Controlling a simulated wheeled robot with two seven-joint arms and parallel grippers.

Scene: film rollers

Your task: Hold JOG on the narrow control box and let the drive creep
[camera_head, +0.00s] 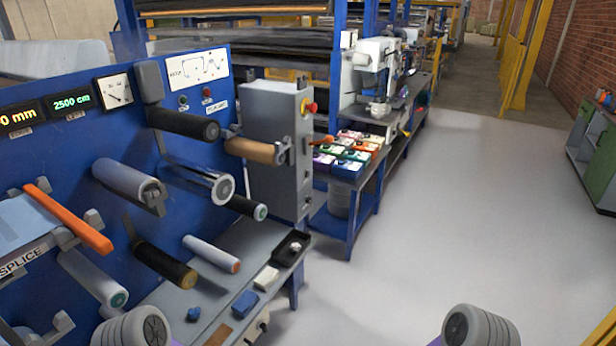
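The narrow control box (272,130) is a tall grey cabinet at the right end of the blue roller panel. A red mushroom button on a yellow base (311,108) sticks out near its top right. Its narrow right face (304,165) carries small round controls, seen at a steep angle. I cannot read any label there, so I cannot tell which control is JOG. Neither of my grippers shows in the head view. Only grey rounded parts of my arms show at the bottom left and bottom right, well apart from the box.
The blue panel (70,125) carries several rollers that stick out towards me. A brown-wrapped roller (255,150) reaches in front of the box. Below is a grey bench (215,290) with a black tray (291,248) and a blue block (243,304). The floor (450,210) at right is clear.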

